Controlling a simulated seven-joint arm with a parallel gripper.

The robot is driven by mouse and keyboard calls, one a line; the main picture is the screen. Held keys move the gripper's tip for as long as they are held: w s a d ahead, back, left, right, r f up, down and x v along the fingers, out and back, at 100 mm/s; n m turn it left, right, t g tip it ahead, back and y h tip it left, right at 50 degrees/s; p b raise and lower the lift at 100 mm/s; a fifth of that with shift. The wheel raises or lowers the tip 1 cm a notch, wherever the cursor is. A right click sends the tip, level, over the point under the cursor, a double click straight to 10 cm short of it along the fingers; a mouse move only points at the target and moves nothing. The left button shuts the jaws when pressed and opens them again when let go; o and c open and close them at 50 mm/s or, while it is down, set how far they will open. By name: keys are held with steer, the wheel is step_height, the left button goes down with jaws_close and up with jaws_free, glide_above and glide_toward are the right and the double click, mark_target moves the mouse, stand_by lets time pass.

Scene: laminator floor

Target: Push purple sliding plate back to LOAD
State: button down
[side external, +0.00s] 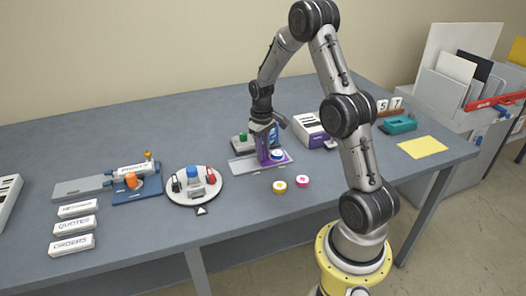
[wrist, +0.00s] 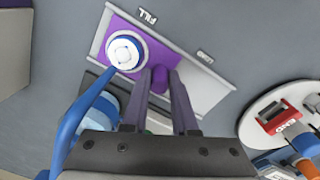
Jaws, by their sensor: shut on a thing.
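The purple sliding plate (wrist: 110,36) lies on a pale track (wrist: 205,88), towards the end marked FILL. It also shows in the side view (side external: 288,158), at the right end of the track. A white round piece with a blue rim (wrist: 125,52) sits on the plate. My gripper (wrist: 160,75) points down, its fingers closed around the plate's purple upright knob (wrist: 159,83). In the side view my gripper (side external: 264,160) stands just left of the round piece. The fingers hide part of the plate.
A blue lever (wrist: 85,125) and grey press body (side external: 240,143) stand behind the track. A yellow disc (side external: 280,187) and a pink disc (side external: 302,181) lie in front. A round white stand (side external: 207,192) is to the left. A purple-and-white box (side external: 312,130) stands at the right.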

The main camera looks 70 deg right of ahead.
steer(key=shift+r, duration=0.1)
stand_by(0.3)
steer(key=w+a, duration=0.6)
steer(key=w, duration=0.1)
steer(key=shift+a, duration=0.3)
steer(key=c, duration=1)
jaws_free()
steer(key=shift+a, duration=0.1)
steer(key=shift+s, duration=0.1)
step_height(320, 180, up, 14)
steer(key=shift+a+f, duration=0.1)
steer(key=shift+a, duration=0.05)
